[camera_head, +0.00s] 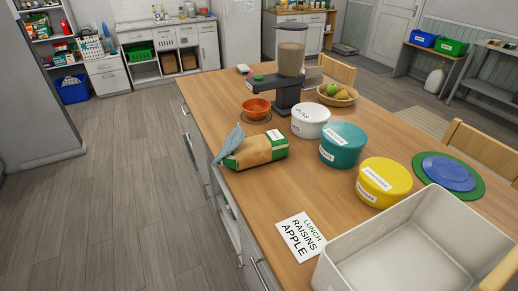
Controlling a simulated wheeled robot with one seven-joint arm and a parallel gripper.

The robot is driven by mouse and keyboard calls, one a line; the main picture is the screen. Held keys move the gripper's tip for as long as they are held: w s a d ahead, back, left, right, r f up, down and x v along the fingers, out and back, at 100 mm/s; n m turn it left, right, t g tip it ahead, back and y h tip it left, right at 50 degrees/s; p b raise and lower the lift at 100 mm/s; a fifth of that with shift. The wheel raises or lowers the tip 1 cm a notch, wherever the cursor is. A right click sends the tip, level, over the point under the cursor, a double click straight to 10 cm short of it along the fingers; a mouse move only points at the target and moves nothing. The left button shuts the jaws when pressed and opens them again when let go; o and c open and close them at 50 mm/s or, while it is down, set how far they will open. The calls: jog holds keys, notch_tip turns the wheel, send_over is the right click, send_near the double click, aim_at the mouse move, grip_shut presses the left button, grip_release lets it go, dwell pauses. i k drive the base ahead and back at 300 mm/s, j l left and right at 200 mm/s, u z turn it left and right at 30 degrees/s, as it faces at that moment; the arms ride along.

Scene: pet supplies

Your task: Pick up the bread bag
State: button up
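The likely bread bag (262,151) is a brown and green packet with a small white label. It lies on its side near the left edge of the wooden counter (250,189). A blue-grey piece (230,141) sticks up at its left end; I cannot tell whether it is a cloth or part of the bag. The label is too small to read. My gripper is not in view.
An orange bowl (256,108) and a dispenser (289,70) stand behind the bag. White (310,121), teal (343,146) and yellow (384,182) tubs stand to its right. A lunch card (301,237) and white bin (411,252) are nearer. Floor (125,185) at left is clear.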

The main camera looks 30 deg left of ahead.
aim_at(270, 147)
jog(key=i+j+z, duration=0.1)
jog(key=j, duration=0.75)
jog(key=i+j+z, duration=0.1)
jog(key=j, duration=0.8)
jog(key=i+j+z, duration=0.3)
jog(key=j, duration=1.05)
jog(key=j+z, duration=0.25)
jog(key=j, duration=1.1)
jog(key=j+z, duration=0.2)
jog(key=j, duration=1.05)
jog(key=j+z, duration=0.2)
jog(key=j, duration=1.1)
jog(key=i+j, duration=0.25)
jog(key=i, duration=0.2)
